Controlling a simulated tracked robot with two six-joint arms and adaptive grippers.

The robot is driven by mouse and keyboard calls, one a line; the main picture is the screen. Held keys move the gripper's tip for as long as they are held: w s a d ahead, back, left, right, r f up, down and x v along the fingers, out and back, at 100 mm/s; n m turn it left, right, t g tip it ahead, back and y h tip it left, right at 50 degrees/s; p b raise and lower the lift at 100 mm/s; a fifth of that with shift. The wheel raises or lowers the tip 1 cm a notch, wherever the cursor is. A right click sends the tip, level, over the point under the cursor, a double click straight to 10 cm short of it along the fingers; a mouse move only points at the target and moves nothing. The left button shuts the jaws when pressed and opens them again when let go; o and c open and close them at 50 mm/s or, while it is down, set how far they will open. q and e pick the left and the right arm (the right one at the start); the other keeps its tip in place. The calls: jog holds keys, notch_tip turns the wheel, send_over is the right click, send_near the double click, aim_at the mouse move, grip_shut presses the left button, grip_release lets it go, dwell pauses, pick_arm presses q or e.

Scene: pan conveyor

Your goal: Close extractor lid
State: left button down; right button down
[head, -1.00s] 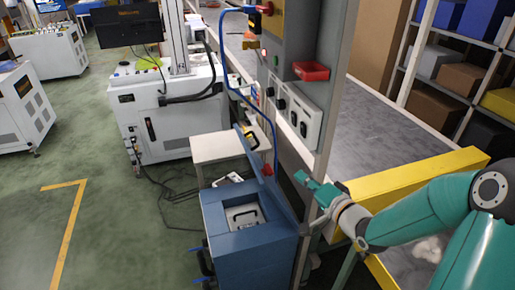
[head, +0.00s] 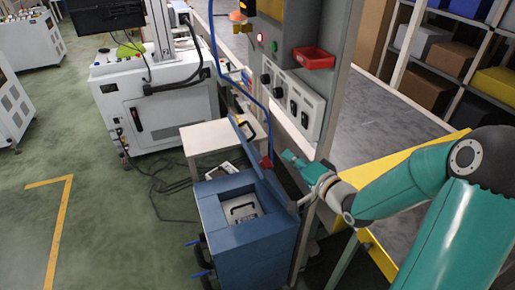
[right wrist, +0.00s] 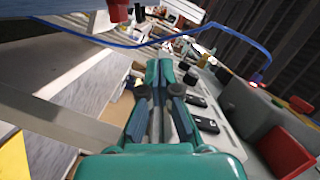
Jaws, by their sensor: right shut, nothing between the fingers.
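The extractor is a blue box (head: 268,243) low in the middle of the head view. Its top has a square recess with a pale inner part and dark handle (head: 243,211). Its blue lid (head: 257,155) stands raised, seen nearly edge-on along the right side of the box, with a dark handle near its upper end. My right gripper (head: 287,156) is just right of the lid, beside a small red piece; I cannot tell whether it touches. In the right wrist view the right gripper (right wrist: 160,70) has its fingers together and empty. My left gripper is out of view.
A grey post with a control panel (head: 292,101) and red bin (head: 312,56) stands behind the right gripper. A yellow beam (head: 385,168) lies under my right arm. A blue hose hangs above the lid. A white table (head: 212,135) is behind the box.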

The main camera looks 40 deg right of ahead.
jog(key=p, duration=0.3)
send_over(269, 165)
jog(key=w+d, duration=0.2)
jog(key=w, duration=0.2)
jog(key=shift+s+d+f, duration=0.1)
jog(key=shift+s+f, duration=0.15)
jog(key=shift+f, duration=0.2)
jog(key=shift+w+a+f, duration=0.15)
jog(key=shift+a+f, duration=0.2)
jog(key=shift+a, duration=0.2)
jog(key=shift+w+a+f, duration=0.1)
jog(key=shift+a+f, duration=0.2)
jog(key=shift+a, duration=0.25)
jog(key=shift+w+a+f+p, duration=0.15)
jog(key=shift+a+f+p, duration=0.25)
jog(key=shift+a, duration=0.2)
jog(key=shift+d, duration=0.1)
